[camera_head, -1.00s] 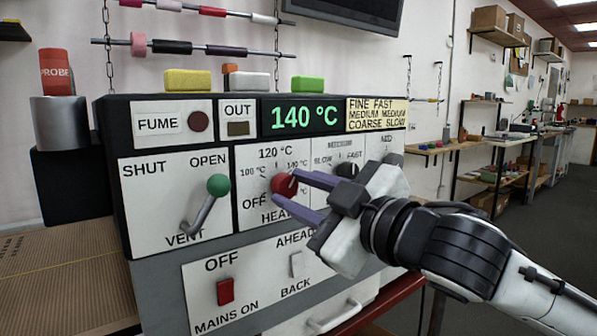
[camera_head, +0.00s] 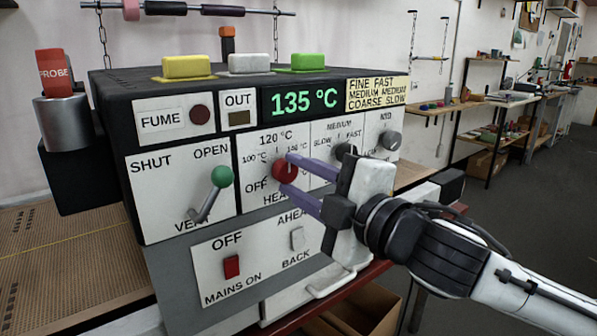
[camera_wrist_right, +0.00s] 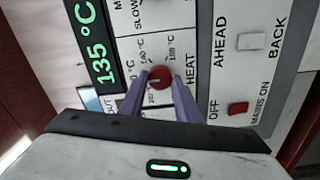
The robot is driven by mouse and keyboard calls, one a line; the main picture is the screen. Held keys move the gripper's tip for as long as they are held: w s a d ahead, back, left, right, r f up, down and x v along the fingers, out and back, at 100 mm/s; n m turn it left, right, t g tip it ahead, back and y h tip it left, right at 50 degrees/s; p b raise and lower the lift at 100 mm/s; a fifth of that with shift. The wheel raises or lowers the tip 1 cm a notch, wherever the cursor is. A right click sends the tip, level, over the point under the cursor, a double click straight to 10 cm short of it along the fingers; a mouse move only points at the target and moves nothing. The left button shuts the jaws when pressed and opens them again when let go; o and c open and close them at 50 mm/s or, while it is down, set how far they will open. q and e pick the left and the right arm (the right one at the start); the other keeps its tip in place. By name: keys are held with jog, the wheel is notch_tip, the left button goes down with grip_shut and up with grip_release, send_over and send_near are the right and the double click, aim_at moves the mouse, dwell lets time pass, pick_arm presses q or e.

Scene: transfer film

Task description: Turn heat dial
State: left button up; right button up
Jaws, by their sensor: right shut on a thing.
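In the right wrist view the dial (camera_wrist_right: 159,77) lies between the fingertips of the right gripper (camera_wrist_right: 160,82). The dial's exact pointer direction is hard to tell. The green display (camera_head: 300,101) reads 135 °C, and it also shows in the right wrist view (camera_wrist_right: 93,45). My left gripper is not in view.
The vent lever with a green knob (camera_head: 221,177) stands left of the dial. A dark speed knob (camera_head: 345,152) and a grey knob (camera_head: 391,141) are to the right. A red mains switch (camera_head: 232,267) and a white switch (camera_head: 297,238) sit below.

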dwell(0.4)
jog(key=o, duration=1.1)
jog(key=shift+c, duration=0.2)
jog(key=shift+d, duration=0.1)
jog(key=v, duration=1)
jog(key=shift+s+b, duration=0.15)
jog(key=shift+b, duration=0.25)
jog(key=shift+f, duration=0.1)
